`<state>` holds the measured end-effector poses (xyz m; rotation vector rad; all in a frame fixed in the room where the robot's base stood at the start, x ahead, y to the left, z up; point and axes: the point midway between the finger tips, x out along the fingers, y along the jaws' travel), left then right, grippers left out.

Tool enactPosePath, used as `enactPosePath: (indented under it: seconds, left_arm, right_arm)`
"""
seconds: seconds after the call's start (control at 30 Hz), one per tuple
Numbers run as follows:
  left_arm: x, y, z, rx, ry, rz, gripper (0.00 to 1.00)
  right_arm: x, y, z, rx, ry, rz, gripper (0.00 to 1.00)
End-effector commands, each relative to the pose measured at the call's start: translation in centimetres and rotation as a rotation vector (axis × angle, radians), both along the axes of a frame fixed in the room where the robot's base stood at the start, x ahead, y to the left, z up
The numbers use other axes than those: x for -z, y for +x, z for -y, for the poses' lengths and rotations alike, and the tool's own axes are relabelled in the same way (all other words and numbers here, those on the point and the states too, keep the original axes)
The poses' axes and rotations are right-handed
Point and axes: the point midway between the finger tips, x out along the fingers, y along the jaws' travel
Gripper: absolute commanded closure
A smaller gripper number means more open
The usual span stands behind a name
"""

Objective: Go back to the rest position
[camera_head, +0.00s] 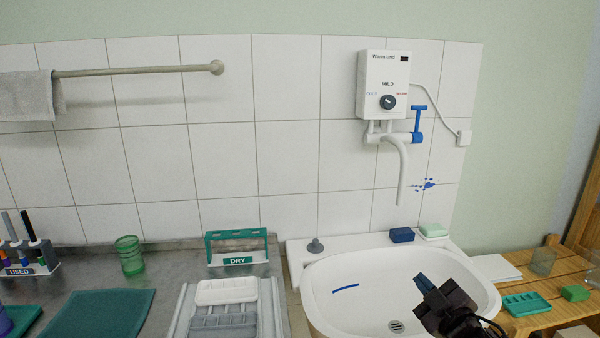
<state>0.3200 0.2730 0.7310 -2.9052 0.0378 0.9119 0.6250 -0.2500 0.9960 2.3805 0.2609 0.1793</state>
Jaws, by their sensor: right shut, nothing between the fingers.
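My right gripper (420,284) is over the right part of the white sink basin (325,280) in the head view. Its fingers are shut with nothing between them, and they point up and left. The gripper hides part of the basin's right side. My left gripper is not in the head view.
A white water heater (372,85) with a spout hangs above the sink. The left counter holds a DRY rack (237,258), a green cup (130,262), a teal mat (95,313) and a grey tray (184,312). A wooden table (568,262) with small items stands right.

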Motion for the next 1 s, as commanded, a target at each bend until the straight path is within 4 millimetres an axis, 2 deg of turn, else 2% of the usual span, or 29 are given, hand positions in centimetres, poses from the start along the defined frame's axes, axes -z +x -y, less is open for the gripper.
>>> enactPosePath:
  seconds: [0.03, 0.2, 0.37, 0.6, 0.7, 0.8, 0.9, 1.0]
  left_arm:
    - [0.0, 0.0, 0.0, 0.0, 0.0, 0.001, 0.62]
    - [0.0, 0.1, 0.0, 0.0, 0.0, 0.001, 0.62]
    - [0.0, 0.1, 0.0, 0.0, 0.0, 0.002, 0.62]
    - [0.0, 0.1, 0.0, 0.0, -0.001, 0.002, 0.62]
    - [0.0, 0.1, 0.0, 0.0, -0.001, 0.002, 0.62]
    - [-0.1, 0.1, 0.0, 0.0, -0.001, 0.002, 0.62]
    - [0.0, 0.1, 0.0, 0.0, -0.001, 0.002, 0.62]
    - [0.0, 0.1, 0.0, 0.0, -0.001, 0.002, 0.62]
  right_arm:
    - [2.6, -1.7, 0.1, 0.018, 0.072, -0.071, 1.0]
    - [9.7, -7.1, 0.4, 0.08, 0.267, -0.266, 1.0]
    - [15.1, -12.9, 0.7, 0.151, 0.409, -0.406, 1.0]
    - [21.9, -22.3, 1.6, 0.299, 0.53, -0.576, 1.0]
    - [24.1, -25.8, 1.8, 0.353, 0.555, -0.636, 1.0]
    - [25.4, -28.4, 1.9, 0.387, 0.566, -0.679, 1.0]
    - [26.2, -29.9, 2.2, 0.404, 0.565, -0.704, 1.0]
    - [26.4, -30.4, 2.3, 0.41, 0.563, -0.713, 1.0]
